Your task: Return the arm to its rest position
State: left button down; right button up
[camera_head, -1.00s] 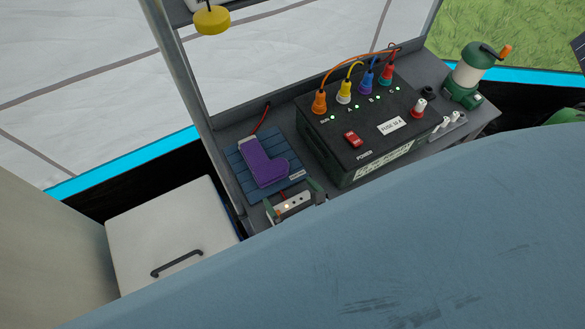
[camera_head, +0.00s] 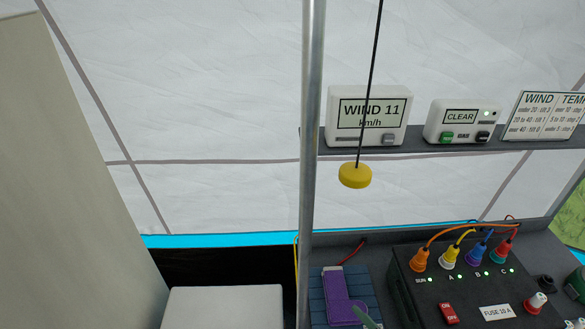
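Neither of my grippers can be made out in the head view. A small green pointed piece (camera_head: 367,318) shows at the bottom edge, close to the toe of a purple boot-shaped item (camera_head: 338,297). The rest of it is cut off, and I cannot tell what it belongs to. The purple item lies on a blue slatted pad (camera_head: 363,287).
A black power box (camera_head: 475,289) with coloured plugs stands at lower right. A yellow disc (camera_head: 355,175) hangs on a cord before a shelf with a wind display (camera_head: 368,117) and a gas monitor (camera_head: 462,120). A metal pole (camera_head: 308,160) stands upright. A white lid (camera_head: 222,305) is lower left.

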jog(key=s+d+r+n+g+h, duration=0.25)
jog(key=s+d+n+g, duration=0.3)
jog(key=n, duration=0.75)
jog(key=s+d+r+n+g+h, duration=0.2)
jog(key=s+d+n+g+h, duration=0.3)
jog(key=n, duration=0.7)
jog(key=s+f+y+b, duration=0.2)
jog(key=s+f, duration=0.1)
jog(key=f, duration=2.5)
jog(key=s+d+f+n+g+b, duration=0.1)
jog(key=s+d+f+b, duration=0.1)
jog(key=s+f, duration=1.3)
jog(key=shift+s+d+f+g, duration=0.15)
jog(key=shift+d+f+g, duration=0.2)
jog(key=shift+d, duration=0.35)
